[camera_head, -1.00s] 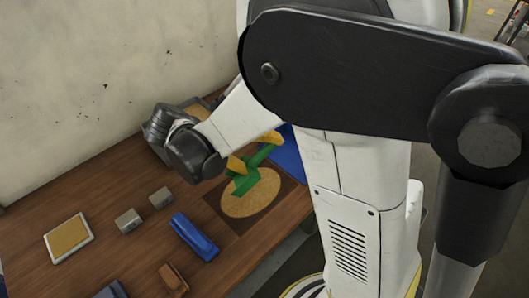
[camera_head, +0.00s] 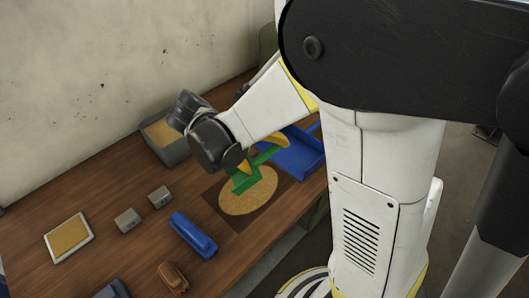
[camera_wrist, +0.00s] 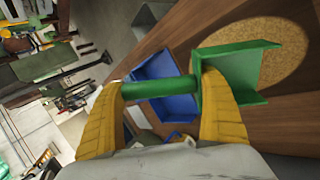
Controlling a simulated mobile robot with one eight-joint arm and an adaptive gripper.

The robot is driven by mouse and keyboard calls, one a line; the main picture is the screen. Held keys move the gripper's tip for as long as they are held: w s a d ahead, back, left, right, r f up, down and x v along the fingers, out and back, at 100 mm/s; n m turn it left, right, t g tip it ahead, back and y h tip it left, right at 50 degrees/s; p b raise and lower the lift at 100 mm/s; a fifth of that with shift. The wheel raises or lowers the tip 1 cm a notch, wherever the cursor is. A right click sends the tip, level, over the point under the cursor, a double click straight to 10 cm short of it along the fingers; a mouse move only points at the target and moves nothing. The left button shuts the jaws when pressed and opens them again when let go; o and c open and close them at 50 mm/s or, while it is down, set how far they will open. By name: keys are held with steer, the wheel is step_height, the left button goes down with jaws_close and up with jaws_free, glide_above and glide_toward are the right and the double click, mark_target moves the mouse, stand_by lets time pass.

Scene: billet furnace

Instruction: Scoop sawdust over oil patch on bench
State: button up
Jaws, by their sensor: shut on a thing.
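My gripper (camera_wrist: 162,110) has yellow fingers shut on the handle of a green scoop (camera_wrist: 240,66). The sawdust also shows in the wrist view (camera_wrist: 262,50), beyond the scoop. No sawdust is visible in the scoop. A grey bin with tan sawdust (camera_head: 165,134) stands at the back of the bench. Any oil under the sawdust is hidden.
A blue tray (camera_head: 300,160) lies right of the patch. Left of it are two small grey blocks (camera_head: 128,221), a blue stapler-like object (camera_head: 193,235), a brown object (camera_head: 172,277) and a white-rimmed tan pad (camera_head: 69,238). A wall (camera_head: 90,80) bounds the bench behind.

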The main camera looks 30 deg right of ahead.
steer(key=shift+d+f+y+p, duration=0.25)
steer(key=shift+d+y+p, duration=0.2)
steer(key=shift+d+y, duration=0.2)
steer(key=shift+s+d+f+y+p, duration=0.1)
steer(key=shift+d+f+y, duration=0.3)
steer(key=shift+y, duration=0.4)
steer(key=shift+d+f+y+p, duration=0.1)
steer(key=shift+d+f+y, duration=0.25)
steer(key=shift+y, duration=0.5)
steer(key=shift+s+d+f+y+p, duration=0.1)
steer(key=shift+d+f+y, duration=0.3)
steer(key=shift+y, duration=0.4)
steer(key=shift+w+a+f, duration=0.1)
steer(key=shift+a, duration=0.05)
steer(key=shift+n+t, duration=0.3)
steer(key=shift+n, duration=0.2)
steer(key=w+a+f+b, duration=0.3)
steer(key=w+a+f, duration=0.1)
steer(key=f, duration=0.1)
steer(key=w+a+f+b, duration=0.2)
steer(key=f, duration=0.1)
steer(key=shift+w+a+f+b, duration=0.1)
steer(key=shift+a+f+b, duration=0.1)
steer(key=shift+b, duration=0.1)
steer(key=shift+w+a, duration=0.15)
